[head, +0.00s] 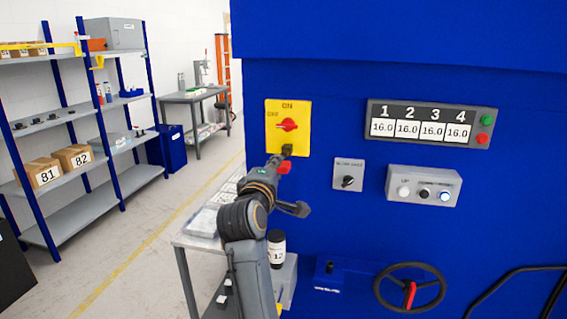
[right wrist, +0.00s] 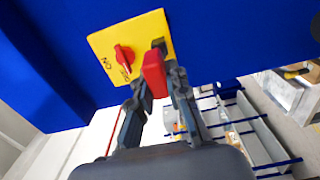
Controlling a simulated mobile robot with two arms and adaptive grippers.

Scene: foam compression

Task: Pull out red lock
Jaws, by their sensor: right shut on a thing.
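The red lock (head: 285,168) is at the lower edge of the yellow switch plate (head: 273,110), just below a black tab (head: 287,149). In the right wrist view the red lock (right wrist: 153,74) sits between the two fingers of my right gripper (right wrist: 160,86), which is shut on it. The lock's top overlaps the dark tab (right wrist: 159,46) there; I cannot tell whether they are still joined. The plate (right wrist: 100,41) carries a red rotary knob (head: 288,124) marked ON and OFF. My right gripper (head: 280,162) reaches up from below in the head view. My left gripper is not in view.
The blue machine wall (head: 340,110) stands close behind the lock. To the right are a small black-knob switch (head: 348,182), a grey button box (head: 424,186) and a numbered display (head: 432,124). Shelves (head: 75,170) stand left.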

